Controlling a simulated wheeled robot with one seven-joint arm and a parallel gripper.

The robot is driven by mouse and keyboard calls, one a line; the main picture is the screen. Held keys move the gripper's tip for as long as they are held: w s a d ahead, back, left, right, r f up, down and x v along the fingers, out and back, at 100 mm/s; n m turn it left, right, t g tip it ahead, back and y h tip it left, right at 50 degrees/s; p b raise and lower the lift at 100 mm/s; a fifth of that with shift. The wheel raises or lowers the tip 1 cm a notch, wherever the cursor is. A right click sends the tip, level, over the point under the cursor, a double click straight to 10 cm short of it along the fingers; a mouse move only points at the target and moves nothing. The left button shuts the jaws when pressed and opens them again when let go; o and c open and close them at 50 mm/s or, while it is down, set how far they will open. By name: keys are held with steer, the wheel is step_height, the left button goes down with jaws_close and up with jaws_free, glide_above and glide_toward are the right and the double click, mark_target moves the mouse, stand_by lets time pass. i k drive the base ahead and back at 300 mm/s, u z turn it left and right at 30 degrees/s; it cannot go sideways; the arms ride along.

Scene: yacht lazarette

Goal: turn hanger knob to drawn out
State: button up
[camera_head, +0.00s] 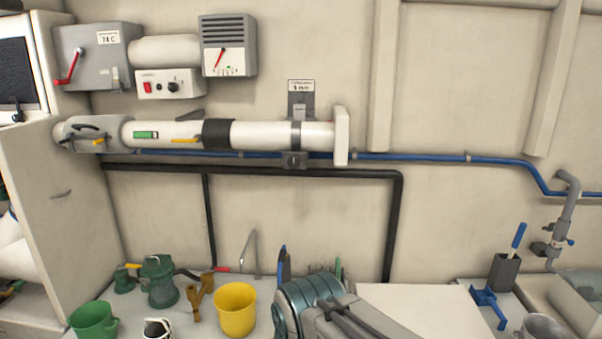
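The hanger (296,134) is a grey strap and bracket around the white horizontal pipe (262,135) on the back wall, near the pipe's right end. Below the pipe, the bracket carries a small dark round knob (293,160), which I take to be the hanger knob. It is too small to tell how far it stands out. A small label with unreadable text (301,86) is above the bracket. Part of my arm, teal and grey, shows at the bottom centre, well below the knob. I cannot make out my gripper's fingers. Nothing touches the knob.
A blue hose (430,158) and a black pipe (250,169) run just below the white pipe. A yellow bucket (235,309), green pump (159,281) and green bucket (94,320) stand on the counter at lower left. The wall space between counter and pipes is mostly clear.

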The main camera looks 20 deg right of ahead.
mark_target(293, 162)
steer(key=u, duration=0.05)
steer(key=k, duration=0.35)
steer(key=z, duration=0.65)
steer(key=i, duration=1)
steer(key=u, duration=0.75)
